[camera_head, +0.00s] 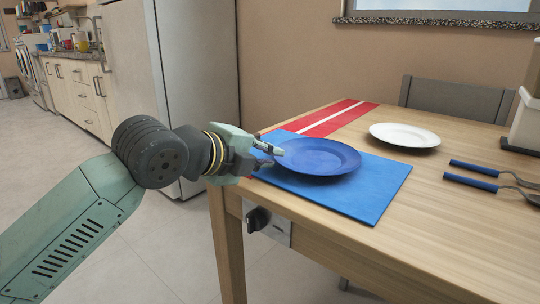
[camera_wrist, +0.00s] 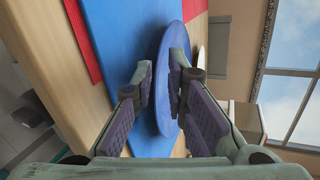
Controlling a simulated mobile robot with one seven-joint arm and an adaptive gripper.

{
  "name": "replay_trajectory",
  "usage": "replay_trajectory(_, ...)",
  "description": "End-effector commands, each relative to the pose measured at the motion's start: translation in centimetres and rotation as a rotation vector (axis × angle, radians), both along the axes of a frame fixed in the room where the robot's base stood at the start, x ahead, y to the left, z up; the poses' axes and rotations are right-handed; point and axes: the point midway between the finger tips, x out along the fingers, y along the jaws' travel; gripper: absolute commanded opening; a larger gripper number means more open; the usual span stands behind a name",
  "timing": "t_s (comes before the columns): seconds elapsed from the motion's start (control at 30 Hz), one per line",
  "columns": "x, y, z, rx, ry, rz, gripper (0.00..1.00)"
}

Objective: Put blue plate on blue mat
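The blue plate (camera_head: 322,157) is over the blue mat (camera_head: 372,193) near the table's left edge and looks level, apparently resting on it. My gripper (camera_head: 277,150) is at the plate's left rim. In the wrist view, the fingers of my gripper (camera_wrist: 160,72) stand apart with a gap between their tips. The blue plate (camera_wrist: 164,112) shows edge-on there, one finger on its upper side and the other over the blue mat (camera_wrist: 115,40). Whether either finger touches the rim is not clear.
A red mat with white stripes (camera_head: 330,118) lies behind the blue mat. A white plate (camera_head: 405,135) and blue-handled utensils (camera_head: 471,182) lie to the right on the wooden table (camera_head: 440,240). A grey chair (camera_head: 455,98) stands behind. The table's front right is clear.

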Motion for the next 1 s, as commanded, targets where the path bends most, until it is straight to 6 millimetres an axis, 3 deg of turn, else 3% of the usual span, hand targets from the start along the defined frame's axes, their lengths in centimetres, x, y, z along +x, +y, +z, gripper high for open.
replay_trajectory(0.3, -5.2, 3.6, 2.7, -0.001, -0.001, 0.004, 0.13)
replay_trajectory(0.53, -7.5, 5.0, 3.7, 0.001, 0.000, 0.002, 0.13)
replay_trajectory(0.87, -8.0, 5.2, 3.9, 0.000, -0.002, -0.003, 0.13)
replay_trajectory(1.0, -9.1, 2.7, 6.3, -0.033, -0.101, -0.099, 0.13)
